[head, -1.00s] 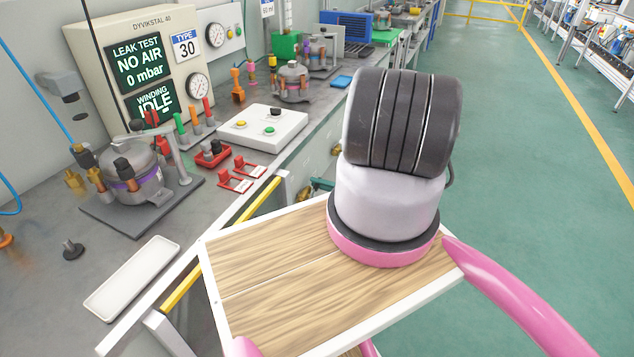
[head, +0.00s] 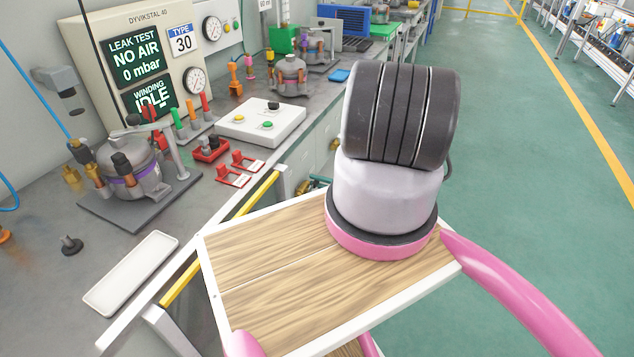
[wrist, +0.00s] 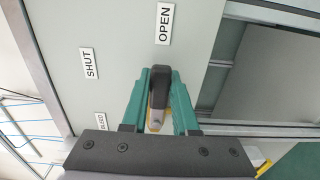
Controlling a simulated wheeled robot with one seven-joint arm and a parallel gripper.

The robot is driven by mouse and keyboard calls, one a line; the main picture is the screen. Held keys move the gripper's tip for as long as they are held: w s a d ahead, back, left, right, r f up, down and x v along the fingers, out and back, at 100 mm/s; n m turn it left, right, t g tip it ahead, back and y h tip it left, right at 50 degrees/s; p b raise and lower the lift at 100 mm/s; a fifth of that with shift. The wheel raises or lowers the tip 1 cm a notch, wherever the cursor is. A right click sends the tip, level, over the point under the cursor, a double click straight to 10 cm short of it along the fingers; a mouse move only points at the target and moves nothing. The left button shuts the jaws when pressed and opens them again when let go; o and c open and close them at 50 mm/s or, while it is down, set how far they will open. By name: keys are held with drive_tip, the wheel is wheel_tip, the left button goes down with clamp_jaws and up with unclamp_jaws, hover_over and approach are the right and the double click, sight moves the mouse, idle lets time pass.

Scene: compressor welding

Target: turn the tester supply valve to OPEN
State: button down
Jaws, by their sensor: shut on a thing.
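The tester supply valve has a dark lever handle (wrist: 159,88) and a yellowish, brassy body (wrist: 155,118), seen in the wrist view. My gripper (wrist: 160,85), with two green fingers, is shut on the handle, one finger on each side. The handle points up in the picture, roughly towards the OPEN label (wrist: 164,23), with a gap between them. The SHUT label (wrist: 89,63) is to the left and the BLEED label (wrist: 101,123) is lower left. In the head view the tester screen (head: 137,57) reads LEAK TEST NO AIR, 0 mbar.
A wooden-topped trolley (head: 270,265) stands close to the bench. The green floor to the right (head: 530,180) is clear.

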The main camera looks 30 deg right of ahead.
drive_tip(key=shift+s, duration=0.1)
drive_tip(key=c, duration=0.7)
unclamp_jaws()
drive_tip(key=v, duration=1)
drive_tip(key=shift+s+d, duration=0.3)
